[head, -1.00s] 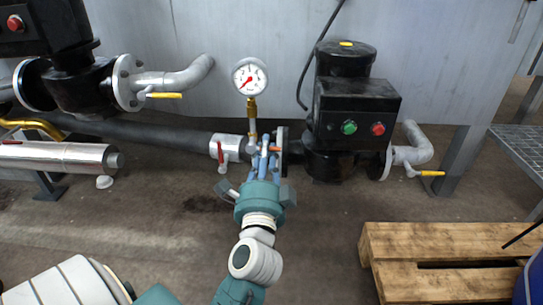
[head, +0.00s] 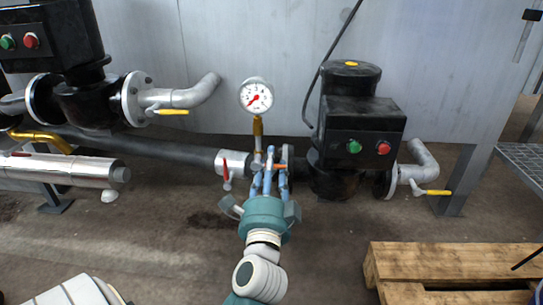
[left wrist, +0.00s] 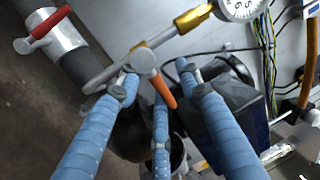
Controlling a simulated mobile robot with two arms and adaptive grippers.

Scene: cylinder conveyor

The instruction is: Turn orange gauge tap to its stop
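The orange gauge tap (head: 279,166) sits on the pipe fitting below the white gauge (head: 256,96). In the left wrist view the orange handle (left wrist: 164,90) points down and right from the grey fitting. My left gripper (head: 268,168) has blue fingers reaching up around the tap. In the left wrist view its fingers (left wrist: 157,82) are spread, with the handle between the middle and right ones. I see a gap beside the handle and no clear grip on it. The fingers hide part of the fitting in the head view. My right gripper is not in view.
A red-handled valve (head: 226,170) is close left of my gripper. A black pump (head: 352,125) with green and red buttons stands close right. A yellow-handled valve (head: 432,191) is farther right. A wooden pallet (head: 450,258) lies front right.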

